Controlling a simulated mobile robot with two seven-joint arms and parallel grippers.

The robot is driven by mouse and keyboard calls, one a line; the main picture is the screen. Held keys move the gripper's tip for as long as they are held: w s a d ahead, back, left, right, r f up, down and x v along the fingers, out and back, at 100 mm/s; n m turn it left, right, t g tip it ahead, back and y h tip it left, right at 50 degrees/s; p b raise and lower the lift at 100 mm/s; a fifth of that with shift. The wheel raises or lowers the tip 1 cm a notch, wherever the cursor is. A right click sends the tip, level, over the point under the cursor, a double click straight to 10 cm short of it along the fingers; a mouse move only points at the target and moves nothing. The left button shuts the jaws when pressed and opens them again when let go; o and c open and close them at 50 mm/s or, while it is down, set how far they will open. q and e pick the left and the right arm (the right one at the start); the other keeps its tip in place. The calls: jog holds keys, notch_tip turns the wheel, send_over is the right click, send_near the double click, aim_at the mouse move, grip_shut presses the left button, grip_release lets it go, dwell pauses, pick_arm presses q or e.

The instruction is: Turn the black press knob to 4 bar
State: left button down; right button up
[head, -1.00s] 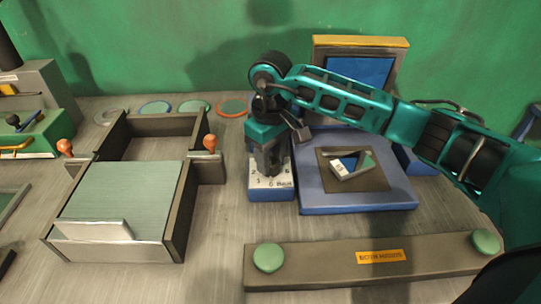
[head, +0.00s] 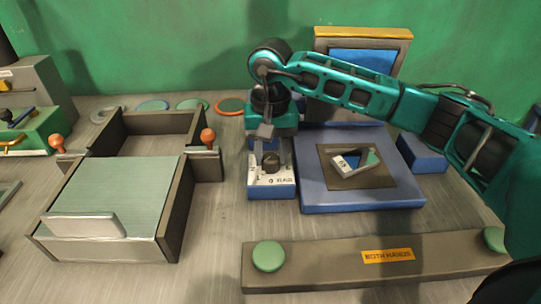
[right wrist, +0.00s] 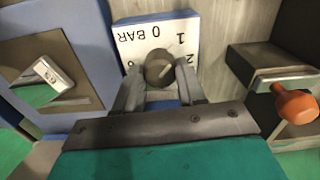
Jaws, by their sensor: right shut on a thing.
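The black press knob (head: 271,161) sits on a white dial plate (head: 258,190) on top of a blue block, left of the blue press base. In the right wrist view the knob (right wrist: 159,68) is between the two fingers of my right gripper (right wrist: 158,72), which is shut on it. The plate there shows 0 BAR, 1 and 2; the other marks are hidden by the fingers or unclear. I cannot tell which number the knob points to. My right gripper (head: 271,167) reaches the knob from behind and above. My left gripper is not in view.
The blue press base (head: 362,197) with a dark plate and small part lies right of the knob. A grey bar (head: 330,270) with green buttons runs in front. A drawer-like box (head: 187,195) with orange-knobbed handles (head: 207,136) stands to the left.

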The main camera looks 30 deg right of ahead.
jog(key=m+b, duration=0.1)
jog(key=m, duration=0.2)
jog(key=shift+m, duration=0.4)
jog(key=m, duration=0.3)
jog(key=shift+m+b, duration=0.3)
jog(key=shift+b, duration=0.05)
jog(key=m, duration=0.6)
jog(key=shift+b, duration=0.3)
jog(key=m, duration=0.7)
jog(key=shift+m, duration=0.3)
jog(key=m, duration=0.6)
jog(key=shift+p, duration=0.3)
jog(key=shift+m, duration=0.4)
jog(key=o, duration=1.1)
jog(key=shift+c, duration=0.2)
